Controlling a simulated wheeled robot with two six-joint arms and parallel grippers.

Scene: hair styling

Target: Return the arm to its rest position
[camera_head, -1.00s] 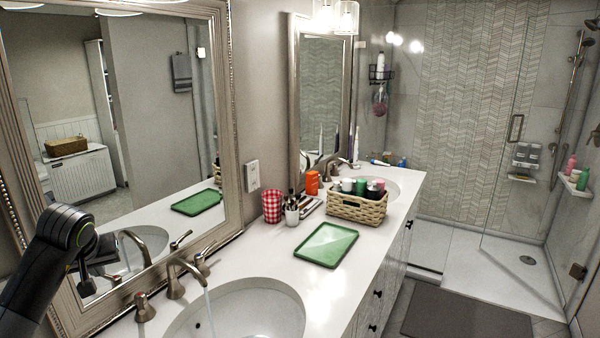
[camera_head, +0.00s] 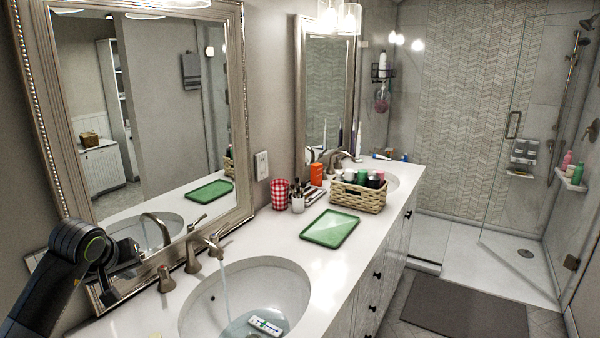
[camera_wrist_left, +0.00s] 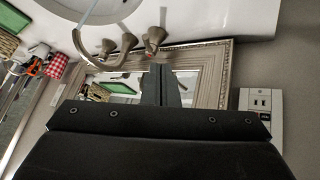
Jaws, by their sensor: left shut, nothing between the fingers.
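My left arm enters at the lower left of the head view, dark grey with a green ring. My left gripper (camera_head: 108,292) is next to the large framed mirror (camera_head: 150,110), above the near end of the counter. In the left wrist view the two dark fingers (camera_wrist_left: 160,85) are together with nothing between them. Behind them are the mirror frame, the tap (camera_wrist_left: 128,42) and part of the sink. My right arm and gripper are not in view.
The near sink (camera_head: 290,282) has water running into it and a small white item (camera_head: 265,327) with green marks inside. A green tray (camera_head: 330,228), checkered cup (camera_head: 280,194) and wicker basket (camera_head: 357,197) stand farther along. A wall outlet (camera_wrist_left: 262,102) shows in the left wrist view.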

